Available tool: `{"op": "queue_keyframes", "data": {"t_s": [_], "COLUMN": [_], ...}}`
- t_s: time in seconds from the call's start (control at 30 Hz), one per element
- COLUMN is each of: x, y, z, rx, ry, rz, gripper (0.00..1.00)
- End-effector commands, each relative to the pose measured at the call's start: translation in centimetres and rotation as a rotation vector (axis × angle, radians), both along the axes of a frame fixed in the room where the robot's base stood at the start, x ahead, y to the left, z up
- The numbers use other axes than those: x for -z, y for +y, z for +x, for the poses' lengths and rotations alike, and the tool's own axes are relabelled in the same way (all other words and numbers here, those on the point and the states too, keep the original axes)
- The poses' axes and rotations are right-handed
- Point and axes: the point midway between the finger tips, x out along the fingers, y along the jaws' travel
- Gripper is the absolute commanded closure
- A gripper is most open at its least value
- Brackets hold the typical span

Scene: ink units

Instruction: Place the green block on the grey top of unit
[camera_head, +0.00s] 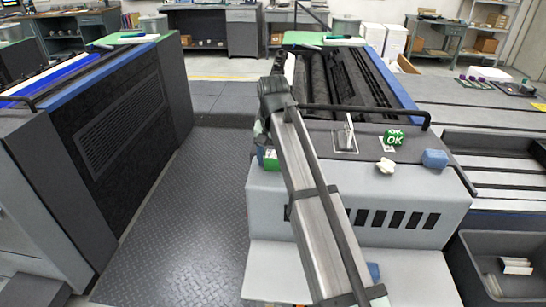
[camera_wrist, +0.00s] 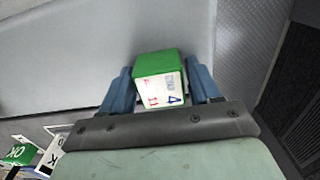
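The green block (camera_wrist: 158,65), with a green face and a white face carrying printed marks, sits between the blue fingers of my gripper (camera_wrist: 158,88) in the wrist view. The fingers are against its two sides, so my gripper is shut on it. In the head view the block (camera_head: 271,161) shows partly behind my arm, at the left edge of the grey unit's top (camera_head: 318,136). My gripper (camera_head: 265,156) is mostly hidden there. Whether the block touches the unit is not clear.
A green OK cube (camera_head: 394,137), a white lump (camera_head: 386,166), a blue block (camera_head: 435,159) and a small metal stand (camera_head: 346,137) are on the unit's top. A black rail (camera_head: 365,109) runs behind them. A dark bin (camera_head: 500,270) is at lower right. The patterned floor (camera_head: 190,215) at left is clear.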

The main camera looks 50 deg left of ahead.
Motion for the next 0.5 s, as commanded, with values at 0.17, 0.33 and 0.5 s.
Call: {"op": "queue_keyframes", "data": {"t_s": [0.17,0.33,0.5], "x": [-0.02,-0.03,-0.61], "y": [0.0,0.0,0.05], "z": [0.0,0.0,0.02], "rx": [0.0,0.0,0.0], "ry": [0.0,0.0,-0.001], "rz": [0.0,0.0,0.001], "gripper": [0.22,0.22,0.22]}}
